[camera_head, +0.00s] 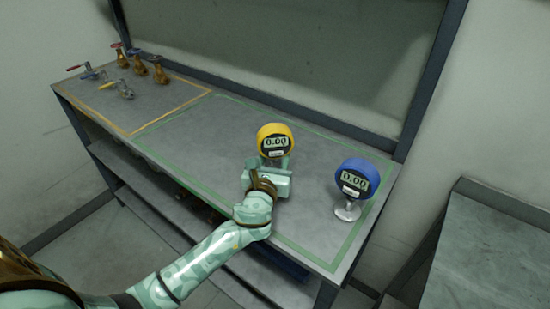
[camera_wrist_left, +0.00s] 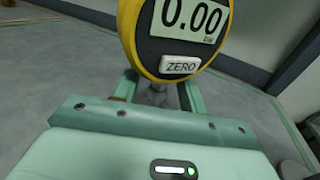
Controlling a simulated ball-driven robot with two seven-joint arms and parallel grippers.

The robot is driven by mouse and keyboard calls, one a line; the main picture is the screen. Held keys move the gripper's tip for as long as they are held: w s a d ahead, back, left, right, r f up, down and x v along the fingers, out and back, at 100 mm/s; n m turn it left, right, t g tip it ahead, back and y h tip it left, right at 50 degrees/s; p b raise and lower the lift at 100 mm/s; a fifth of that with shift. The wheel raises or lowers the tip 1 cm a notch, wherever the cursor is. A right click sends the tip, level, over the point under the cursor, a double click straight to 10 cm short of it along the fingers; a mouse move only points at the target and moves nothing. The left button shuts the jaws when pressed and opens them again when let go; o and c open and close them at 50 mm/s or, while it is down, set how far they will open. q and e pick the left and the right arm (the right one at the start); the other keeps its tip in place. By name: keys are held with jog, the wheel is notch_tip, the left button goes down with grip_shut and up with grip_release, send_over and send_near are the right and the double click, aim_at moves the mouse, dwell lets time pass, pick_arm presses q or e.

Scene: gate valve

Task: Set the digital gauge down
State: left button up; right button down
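A digital gauge with a yellow rim (camera_head: 275,141) reads 0.00 and is upright over the bench, inside the green outline. It also fills the top of the left wrist view (camera_wrist_left: 180,35), with its ZERO button showing. My left gripper (camera_head: 274,168) is at the gauge's lower part. In the wrist view its two fingers (camera_wrist_left: 160,95) stand apart on either side of the grey stem, with gaps showing, so it looks open. The gripper body hides the gauge's foot, so contact with the bench is hard to see. My right gripper is not in view.
A blue digital gauge (camera_head: 354,180) stands on a metal foot to the right. Several brass fittings and small valves (camera_head: 140,66) are at the back left, by the orange outline. The grey bench (camera_head: 205,130) is clear left of the yellow gauge. Another grey surface (camera_head: 490,260) is at right.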

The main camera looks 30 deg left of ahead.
pick_arm(q)
jog(key=shift+r, duration=0.1)
jog(key=shift+s, duration=0.2)
jog(key=p+v, duration=0.1)
jog(key=v, duration=0.9)
jog(key=shift+s, duration=0.15)
jog(key=shift+s+d+r, duration=0.1)
jog(key=shift+s+d, duration=0.05)
jog(key=shift+s, duration=0.4)
